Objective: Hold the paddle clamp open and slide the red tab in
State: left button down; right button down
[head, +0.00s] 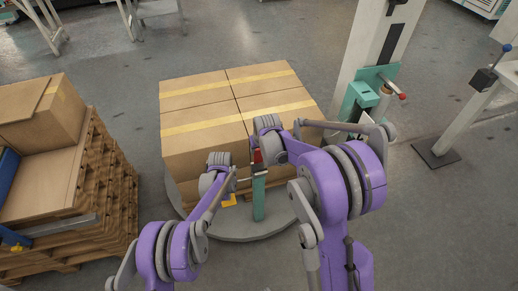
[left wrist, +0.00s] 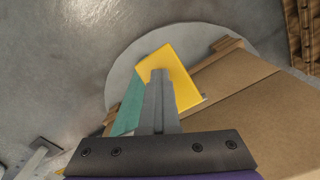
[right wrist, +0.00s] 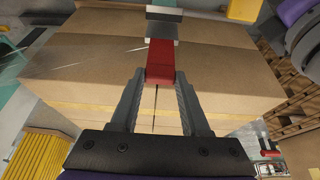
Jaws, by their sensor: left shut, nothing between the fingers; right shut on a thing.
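The red tab (right wrist: 160,62) is between the fingers of my right gripper (right wrist: 160,80), and it also shows in the head view (head: 257,157). Its far end meets a grey metal clamp plate (right wrist: 162,29); I cannot tell whether it is inside. The yellow paddle (left wrist: 184,82) shows in the left wrist view beside a teal post (left wrist: 130,108). My left gripper (left wrist: 158,75) is shut and empty, its fingertips overlapping the paddle; contact is hard to judge. In the head view the paddle (head: 229,200) is low, left of the teal post (head: 259,198).
Stacked cardboard boxes (head: 236,94) stand close behind the clamp on a round grey turntable (head: 240,229). Another loaded pallet (head: 100,200) is at the left. A white mast (head: 371,50) stands at the right. Open floor lies between the mast and a stand (head: 434,153).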

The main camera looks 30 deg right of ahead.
aim_at(259, 161)
jog(key=shift+f, duration=0.15)
jog(key=shift+f, duration=2.7)
jog(key=shift+f, duration=0.6)
jog(key=shift+c, duration=1.5)
grip_release()
jog(key=shift+o, duration=0.2)
jog(key=shift+o, duration=1.3)
